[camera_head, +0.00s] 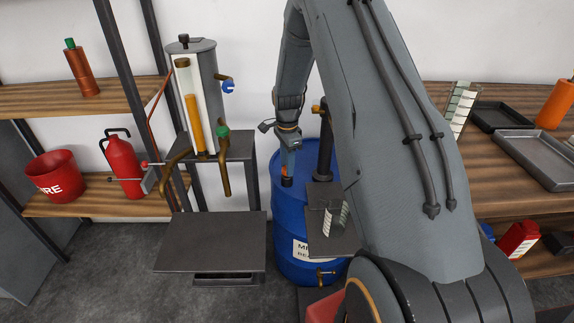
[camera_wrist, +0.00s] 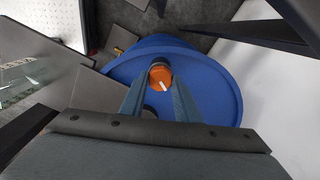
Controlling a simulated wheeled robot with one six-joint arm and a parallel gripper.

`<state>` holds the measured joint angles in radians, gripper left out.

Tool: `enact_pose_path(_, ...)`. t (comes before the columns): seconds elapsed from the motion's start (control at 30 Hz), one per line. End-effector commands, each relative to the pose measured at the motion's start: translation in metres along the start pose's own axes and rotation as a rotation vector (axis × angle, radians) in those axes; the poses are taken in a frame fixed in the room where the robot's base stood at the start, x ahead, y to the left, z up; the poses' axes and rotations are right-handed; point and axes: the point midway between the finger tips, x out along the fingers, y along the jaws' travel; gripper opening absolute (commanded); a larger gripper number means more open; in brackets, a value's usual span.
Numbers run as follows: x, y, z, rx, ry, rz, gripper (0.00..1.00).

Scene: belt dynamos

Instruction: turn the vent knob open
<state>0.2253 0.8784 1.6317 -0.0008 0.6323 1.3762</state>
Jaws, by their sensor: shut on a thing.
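The vent knob (camera_wrist: 160,76) is orange with a short white pointer mark and sits on the top of the blue drum (camera_wrist: 213,88). In the head view the knob (camera_head: 287,182) shows as a small orange spot under my gripper (camera_head: 288,172), on the drum (camera_head: 287,221). My gripper points down and is shut on the knob, one finger on each side, as the wrist view (camera_wrist: 160,88) shows. The pointer mark slants up to the right in the wrist view. My arm hides the drum's right part in the head view.
A cylinder with a sight glass (camera_head: 205,90) stands on a stand to the left. A low dark platform (camera_head: 212,240) lies in front of that.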

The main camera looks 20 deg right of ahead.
Motion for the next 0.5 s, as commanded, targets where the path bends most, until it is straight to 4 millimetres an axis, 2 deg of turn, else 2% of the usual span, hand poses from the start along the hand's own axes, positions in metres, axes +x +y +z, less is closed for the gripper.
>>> enact_pose_path(0.4, -0.0003, -0.0015, 0.0022, 0.007, -0.002, -0.003, 0.07)
enact_pose_path(0.43, -0.0004, -0.0015, 0.0022, 0.007, -0.002, -0.003, 0.32)
enact_pose_path(0.5, -0.0003, -0.0013, 0.0018, 0.007, -0.001, -0.003, 0.44)
